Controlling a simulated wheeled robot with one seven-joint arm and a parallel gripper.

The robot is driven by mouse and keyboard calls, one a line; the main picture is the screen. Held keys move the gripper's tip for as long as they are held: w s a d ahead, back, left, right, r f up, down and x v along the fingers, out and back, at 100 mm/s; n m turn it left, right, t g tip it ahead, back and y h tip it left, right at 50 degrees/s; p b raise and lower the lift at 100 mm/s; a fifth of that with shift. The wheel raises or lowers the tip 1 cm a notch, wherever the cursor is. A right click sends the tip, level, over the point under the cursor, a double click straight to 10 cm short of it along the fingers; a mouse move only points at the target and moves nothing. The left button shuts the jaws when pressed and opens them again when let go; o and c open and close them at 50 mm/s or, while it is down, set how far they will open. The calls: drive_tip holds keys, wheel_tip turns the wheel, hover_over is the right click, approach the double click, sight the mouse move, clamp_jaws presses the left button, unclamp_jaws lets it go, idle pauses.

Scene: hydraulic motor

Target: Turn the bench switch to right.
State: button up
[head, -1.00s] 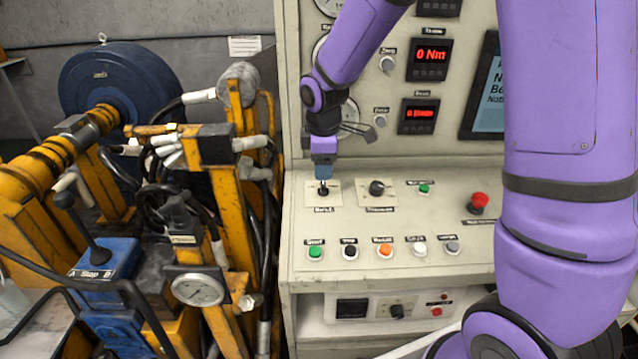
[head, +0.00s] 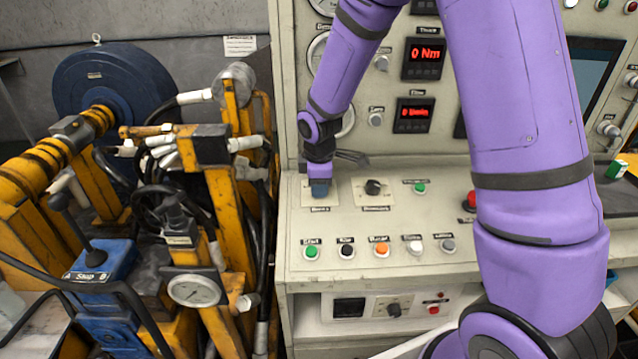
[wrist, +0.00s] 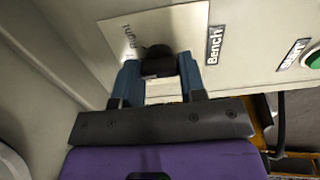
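The bench switch (wrist: 158,58) is a black knob on a pale square plate at the left of the console's sloped panel. The word "Bench" is on a label (wrist: 214,45) beside it in the wrist view. My gripper (wrist: 160,75) has its two blue fingers on either side of the knob, and the knob fills the gap between them, so it looks shut on it. In the head view my gripper (head: 319,188) hides the knob. The knob's pointing direction is hidden.
A second black knob (head: 373,187) and a small green button (head: 419,187) sit to the right. A row of push buttons (head: 379,249) lies in front, and a red button (head: 471,200) is partly behind my arm. Yellow and blue machinery (head: 205,190) stands to the left.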

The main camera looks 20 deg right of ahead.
drive_tip(key=shift+c, duration=1.4)
drive_tip(key=m, duration=0.4)
drive_tip(key=shift+m, duration=0.3)
drive_tip(key=m, duration=0.4)
drive_tip(key=shift+m, duration=0.3)
drive_tip(key=o, duration=0.9)
drive_tip(key=shift+o, duration=0.2)
